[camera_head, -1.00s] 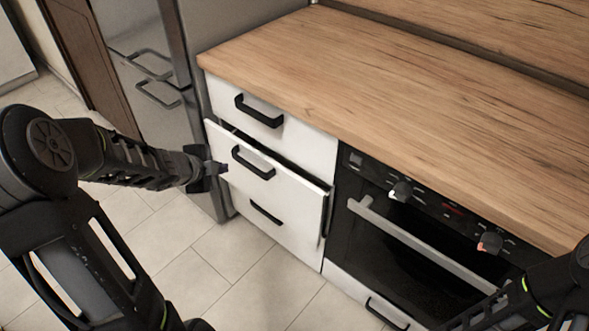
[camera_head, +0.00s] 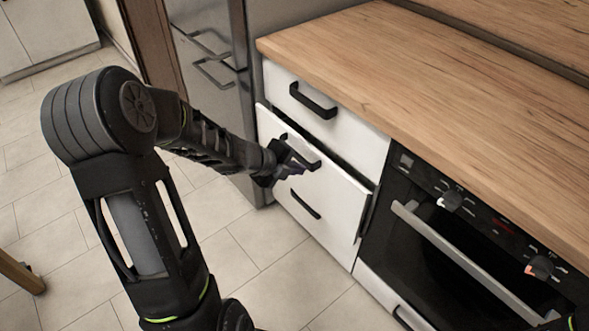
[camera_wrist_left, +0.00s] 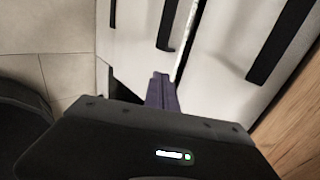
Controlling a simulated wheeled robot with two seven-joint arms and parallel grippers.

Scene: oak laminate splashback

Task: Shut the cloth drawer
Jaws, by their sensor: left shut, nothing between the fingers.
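The middle drawer (camera_head: 338,196) of the white cabinet stands a little open, its front jutting out past the drawers above and below. I take it to be the cloth drawer; its contents are not visible. It has a black bar handle (camera_head: 304,156). My right gripper is out of view.
The top drawer (camera_head: 345,125) and bottom drawer (camera_head: 300,222) look shut. A black oven (camera_head: 450,240) with a bar handle stands right of the cabinet, under the wooden worktop (camera_head: 430,80). A steel fridge (camera_head: 210,90) stands to the left. The tiled floor in front is clear.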

